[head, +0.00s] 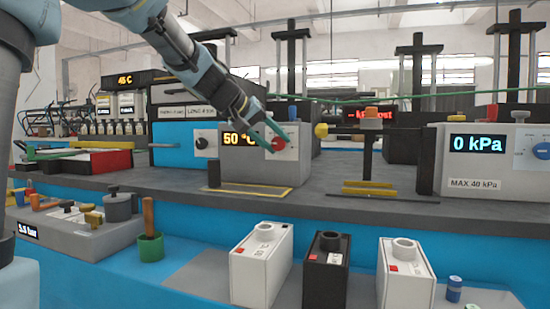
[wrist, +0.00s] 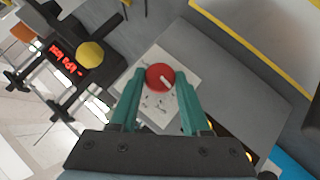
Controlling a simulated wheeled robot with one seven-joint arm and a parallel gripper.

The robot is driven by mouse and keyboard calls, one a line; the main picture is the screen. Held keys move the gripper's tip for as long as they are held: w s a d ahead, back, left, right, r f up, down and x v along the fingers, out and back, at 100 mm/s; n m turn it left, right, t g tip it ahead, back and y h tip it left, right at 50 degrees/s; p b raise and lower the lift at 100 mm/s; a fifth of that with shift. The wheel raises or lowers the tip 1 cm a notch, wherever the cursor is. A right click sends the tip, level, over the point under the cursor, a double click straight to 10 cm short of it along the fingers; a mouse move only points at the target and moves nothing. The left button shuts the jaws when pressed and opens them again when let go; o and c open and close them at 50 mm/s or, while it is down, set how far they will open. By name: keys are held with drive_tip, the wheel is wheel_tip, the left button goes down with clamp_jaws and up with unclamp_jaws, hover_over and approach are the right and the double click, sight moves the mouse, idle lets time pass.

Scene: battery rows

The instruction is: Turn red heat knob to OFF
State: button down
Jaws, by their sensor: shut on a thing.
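The red heat knob (head: 279,144) is on the front of a grey box (head: 232,172) with a "50 °C" display (head: 236,139), partly covered by my arm. In the wrist view the red knob (wrist: 160,77) sits on a white label plate (wrist: 160,108) with dark markings too small to read. A short white pointer mark on the knob points toward the lower right of that view. My gripper (wrist: 161,80) has its green fingertips on both sides of the knob, shut on it. My gripper (head: 274,137) also reaches the knob from the upper left in the head view.
A black dial (head: 201,143) is left of the display. A yellow knob (head: 321,130) with a red display is at right, and a "0 kPa" box (head: 477,144) is further right. Two white batteries (head: 260,265) and a black one (head: 327,270) stand in front, below the bench.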

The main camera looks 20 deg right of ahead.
drive_tip(key=shift+a+f+n+g+h+b, duration=0.15)
drive_tip(key=shift+n+g+h+b, duration=0.35)
drive_tip(key=shift+b, duration=0.8)
drive_tip(key=shift+c, duration=1.9)
unclamp_jaws()
drive_tip(key=p+v, duration=0.1)
drive_tip(key=v, duration=0.9)
drive_tip(key=shift+a, duration=0.35)
